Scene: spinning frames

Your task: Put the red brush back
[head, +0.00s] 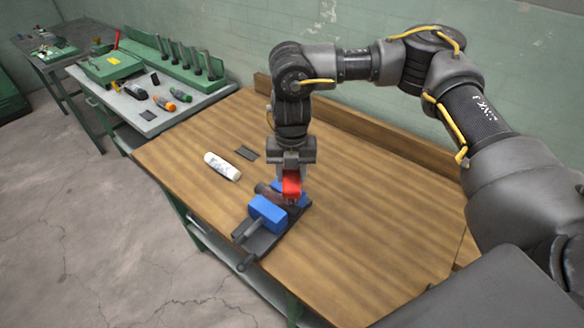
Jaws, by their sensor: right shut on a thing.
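My right gripper (291,170) points down over the wooden workbench (370,190). It is shut on a red block-like thing (291,187), which looks like the red brush. Its lower part is hard to make out against the vise behind and below it. The blue and dark vise (267,211) sits near the bench's front edge, just below and left of the gripper. I cannot tell whether the red thing touches the vise. My left gripper is not in view.
A grey side table (150,126) holds a green box (111,66), orange-and-black tools and a green rack (172,62) with several dark upright handles. The bench's right side is clear.

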